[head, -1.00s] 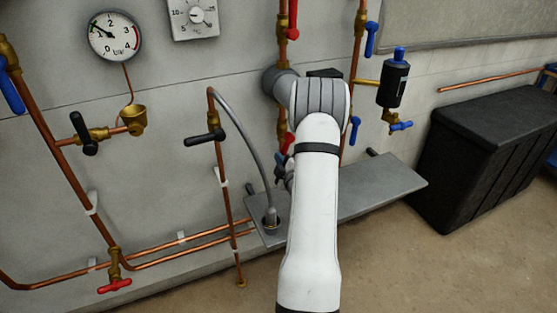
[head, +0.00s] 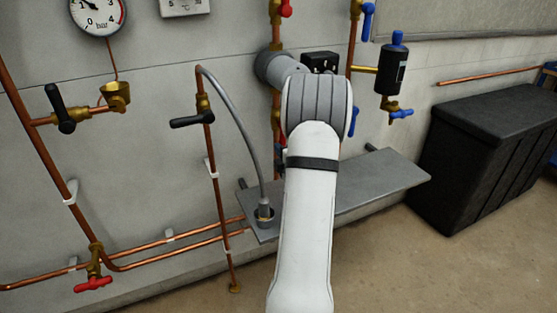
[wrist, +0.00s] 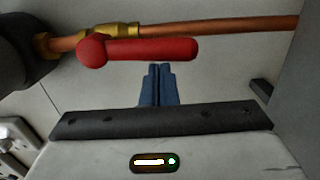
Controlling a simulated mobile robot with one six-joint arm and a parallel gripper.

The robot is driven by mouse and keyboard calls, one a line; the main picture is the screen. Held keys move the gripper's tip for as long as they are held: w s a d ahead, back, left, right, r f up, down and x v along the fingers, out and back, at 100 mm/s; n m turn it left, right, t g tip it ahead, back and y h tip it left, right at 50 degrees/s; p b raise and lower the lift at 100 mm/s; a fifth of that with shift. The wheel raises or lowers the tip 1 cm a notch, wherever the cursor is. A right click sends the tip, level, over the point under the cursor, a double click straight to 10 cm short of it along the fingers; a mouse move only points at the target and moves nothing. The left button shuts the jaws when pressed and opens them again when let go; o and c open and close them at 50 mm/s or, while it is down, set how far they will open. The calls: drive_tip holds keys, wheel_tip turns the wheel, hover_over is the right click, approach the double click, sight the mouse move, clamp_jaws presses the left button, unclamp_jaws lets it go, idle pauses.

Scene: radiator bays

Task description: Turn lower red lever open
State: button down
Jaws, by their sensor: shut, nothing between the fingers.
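In the wrist view a red lever (wrist: 150,50) on a brass valve (wrist: 121,30) lies nearly in line with its copper pipe (wrist: 225,33). My gripper (wrist: 158,68) shows blue fingers pressed together, with nothing between them. Its tips appear just below the lever's middle in that view; I cannot tell whether they touch it. In the head view my arm hides the gripper and most of this lever. Another red lever (head: 286,9) sits higher on the same pipe.
A grey shelf (head: 375,182) juts from the wall below my arm. A hose curves down to it at left. Black-handled valves (head: 192,121) stand left, and a black bin (head: 490,145) stands right. A white socket (wrist: 18,140) shows in the wrist view.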

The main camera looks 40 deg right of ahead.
drive_tip(key=shift+s+d, duration=0.15)
drive_tip(key=shift+d, duration=0.1)
idle(0.3)
drive_tip(key=s+a+b, duration=0.2)
drive_tip(key=s+a, duration=0.5)
drive_tip(key=s, duration=0.2)
drive_tip(key=shift+a, duration=0.3)
